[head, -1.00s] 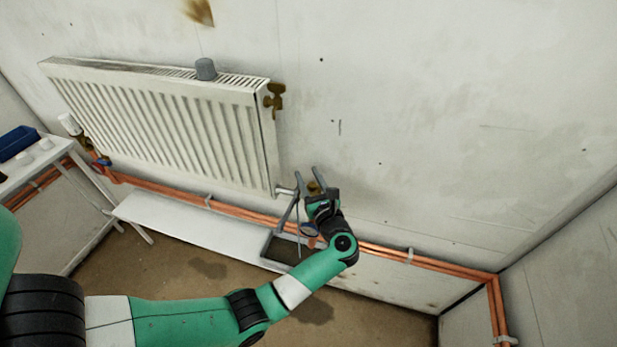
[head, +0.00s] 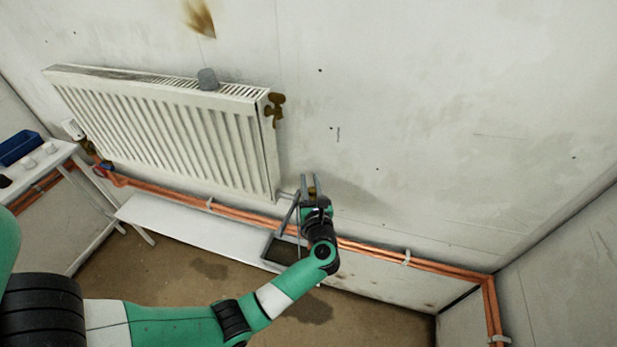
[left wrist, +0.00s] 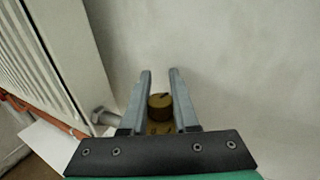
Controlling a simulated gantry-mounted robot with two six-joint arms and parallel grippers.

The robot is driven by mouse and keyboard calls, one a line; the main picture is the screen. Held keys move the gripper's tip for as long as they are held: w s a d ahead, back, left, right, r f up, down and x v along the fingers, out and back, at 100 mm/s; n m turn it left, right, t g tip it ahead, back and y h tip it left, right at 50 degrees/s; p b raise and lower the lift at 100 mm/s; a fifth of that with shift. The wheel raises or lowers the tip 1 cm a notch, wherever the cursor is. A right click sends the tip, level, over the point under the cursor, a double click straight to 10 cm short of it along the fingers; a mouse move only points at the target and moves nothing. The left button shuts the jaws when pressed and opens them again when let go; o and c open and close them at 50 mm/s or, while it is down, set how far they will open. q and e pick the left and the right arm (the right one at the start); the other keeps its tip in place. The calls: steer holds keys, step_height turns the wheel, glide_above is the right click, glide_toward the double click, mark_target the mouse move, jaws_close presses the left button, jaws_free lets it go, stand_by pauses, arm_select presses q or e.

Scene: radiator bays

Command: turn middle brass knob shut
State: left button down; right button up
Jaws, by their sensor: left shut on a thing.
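A round brass knob (left wrist: 160,102) with a dark mark on its top sits at the lower right corner of the radiator. It also shows in the head view (head: 311,190), small and partly hidden by my gripper. My left gripper (head: 310,178) reaches it from below and is shut on it, one finger on each side. In the left wrist view the fingertips (left wrist: 160,72) extend past the knob. A pipe stub (left wrist: 103,116) joins the radiator just left of the knob. My right gripper is not in view.
The white radiator (head: 170,130) hangs on the wall, with a grey cup-like object (head: 207,79) on top and a brass key-shaped fitting (head: 274,108) at its upper right. Copper pipes (head: 400,255) run below. A white bench (head: 190,230) holds a dark tray (head: 285,250). The wall to the right is bare.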

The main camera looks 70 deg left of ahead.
arm_select(q)
steer(key=m+t+p, duration=0.1)
steer(key=m+t+h+p, duration=0.1)
steer(key=m+t+h, duration=0.1)
steer(key=t, duration=0.1)
steer(key=shift+w+d+r+p, duration=0.1)
steer(key=shift+w+r+p, duration=0.15)
steer(key=shift+p, duration=0.15)
steer(key=shift+w+d+f+m+t+h+p, duration=0.15)
steer(key=shift+m+t+h+p, duration=0.25)
steer(key=shift+m+t+h, duration=0.25)
steer(key=shift+w+d+f+m+t+h+p, duration=0.15)
steer(key=shift+m+t+h+p, duration=0.25)
steer(key=shift+t, duration=0.45)
steer(key=c, duration=0.7)
jaws_free()
